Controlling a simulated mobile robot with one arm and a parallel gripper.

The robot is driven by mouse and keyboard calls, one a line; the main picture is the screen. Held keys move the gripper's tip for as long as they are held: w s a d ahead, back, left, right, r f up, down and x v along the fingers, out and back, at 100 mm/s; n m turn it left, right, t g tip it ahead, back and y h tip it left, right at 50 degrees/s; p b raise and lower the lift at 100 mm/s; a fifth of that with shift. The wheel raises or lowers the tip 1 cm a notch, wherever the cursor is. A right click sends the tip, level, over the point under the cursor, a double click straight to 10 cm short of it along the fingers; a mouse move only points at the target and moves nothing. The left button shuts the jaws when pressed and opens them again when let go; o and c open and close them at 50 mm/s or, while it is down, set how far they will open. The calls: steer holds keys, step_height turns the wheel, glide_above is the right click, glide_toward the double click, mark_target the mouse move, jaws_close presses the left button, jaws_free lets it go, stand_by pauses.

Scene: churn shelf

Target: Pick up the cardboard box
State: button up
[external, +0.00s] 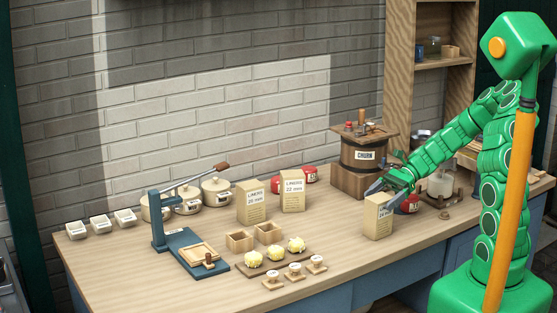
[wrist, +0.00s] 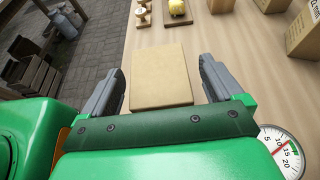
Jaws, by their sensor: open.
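A tan cardboard box (external: 379,217) with a printed label stands upright near the front edge of the wooden table, in the external view. My gripper (external: 379,187) is just above it at its top. In the wrist view the box (wrist: 161,77) shows from above as a plain tan top, between the two grey fingers of my gripper (wrist: 162,85). The fingers are spread with a gap on each side of the box, and they hold nothing. Two similar boxes, marked 20 mm (external: 251,202) and 22 mm (external: 293,191), stand farther left on the table.
A barrel churn (external: 362,154) on a wooden block stands behind the box. Yellow butter pats (external: 275,251) and stamps (external: 295,271) lie to the left.

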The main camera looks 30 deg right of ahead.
steer(key=shift+a+f, duration=0.2)
steer(key=shift+a, duration=0.4)
steer(key=c, duration=1.6)
